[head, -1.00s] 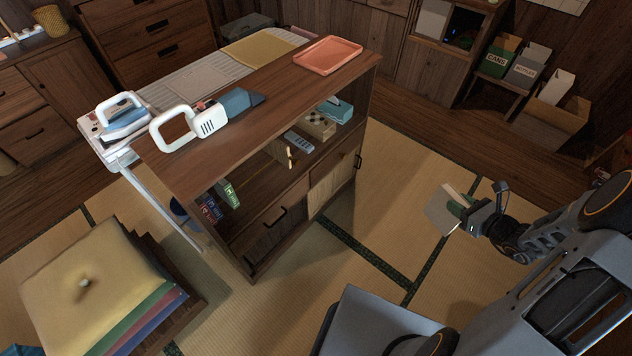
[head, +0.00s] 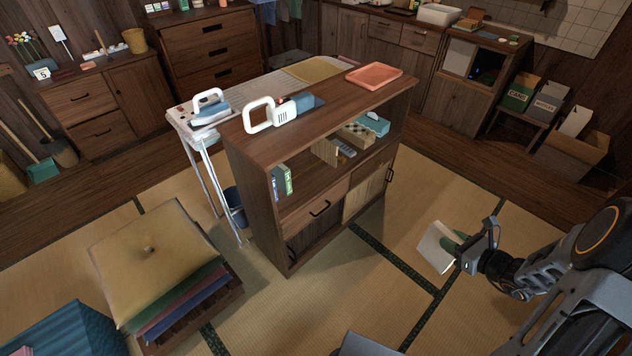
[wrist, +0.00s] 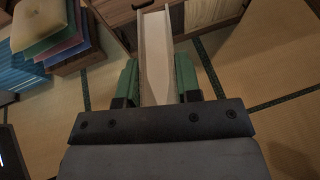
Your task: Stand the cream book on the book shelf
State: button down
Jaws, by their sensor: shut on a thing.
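The cream book (head: 437,247) is in my gripper (head: 462,247), held above the tatami floor to the right of the shelf unit. In the wrist view the cream book (wrist: 154,60) shows edge-on, pointing away between the green finger pads of my gripper (wrist: 157,85). The gripper is shut on it. The wooden book shelf (head: 308,172) stands in the middle of the head view, apart from the book.
A red tray (head: 374,75) and a white-handled appliance (head: 270,114) lie on the shelf's top. A cushion stack (head: 150,255) stands at the left and an ironing board (head: 200,140) behind. Boxes (head: 570,150) are at the right wall. Tatami between shelf and gripper is clear.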

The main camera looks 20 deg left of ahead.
aim_at(299, 184)
jog(key=u, duration=1.5)
